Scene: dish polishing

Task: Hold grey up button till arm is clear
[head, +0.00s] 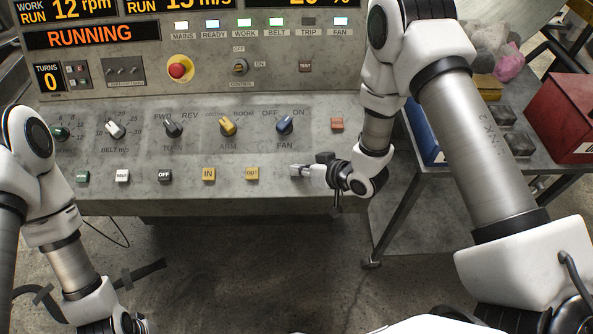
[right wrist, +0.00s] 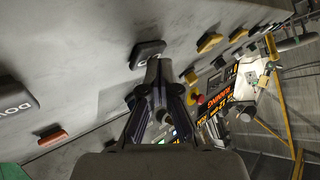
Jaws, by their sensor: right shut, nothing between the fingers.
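My right gripper (head: 303,171) is shut and empty, low over the front row of the console's buttons, right of the yellow OUT button (head: 252,173). In the right wrist view its closed fingers (right wrist: 158,68) reach to the lower edge of a dark grey button (right wrist: 147,51), whose label I cannot read. I cannot tell whether they touch or press it. In the head view the gripper covers that spot. A dark button marked DOWN (right wrist: 14,97) shows at the left of the right wrist view. My left arm is at the lower left; its gripper is out of view.
The console (head: 290,210) carries several knobs, a red emergency stop (head: 180,68) and an orange RUNNING display (head: 92,36). An orange-red button (right wrist: 53,135) lies near DOWN.

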